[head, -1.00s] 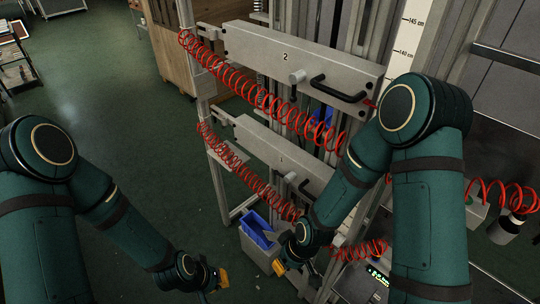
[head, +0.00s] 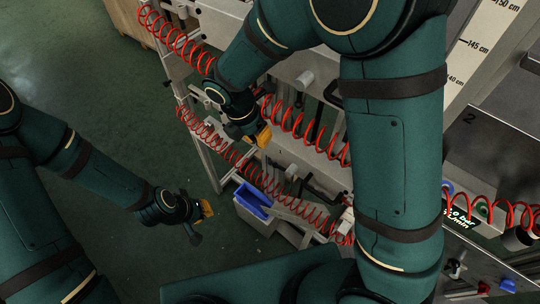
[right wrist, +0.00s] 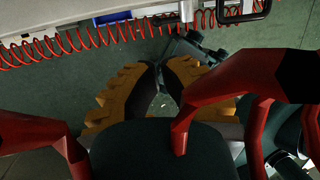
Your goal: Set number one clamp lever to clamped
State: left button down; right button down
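The lower beam (head: 275,153) carries a black handle (head: 318,192) and a light round knob (head: 291,171). Its number is not readable now, and I cannot make out which part is the number one clamp lever. My right gripper (head: 263,138) is in front of the frame between the upper and lower beams, apart from the handle.
Coiled red hoses (head: 225,148) run along the beams close to my right gripper. A blue bin (head: 253,200) stands below. The upper beam (head: 290,70) is partly behind my right arm. A panel with a display (head: 460,215) is at the right. Open green floor lies left.

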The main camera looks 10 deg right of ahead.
jog(key=shift+s+f, duration=0.1)
jog(key=shift+s, duration=0.1)
jog(key=x, duration=1.4)
jog(key=shift+w+f+b, duration=0.15)
jog(key=shift+f+b, duration=0.35)
jog(key=shift+b, duration=0.1)
dwell(0.3)
jog(key=shift+s+d+f+g+h+b, duration=0.15)
jog(key=shift+f+g+h+b, duration=0.15)
jog(key=shift+f, duration=0.35)
jog(key=shift+s+f+g+h+b, duration=0.1)
jog(key=shift+f+g+h+b, duration=0.15)
jog(key=shift+f, duration=0.4)
jog(key=shift+s+f, duration=0.1)
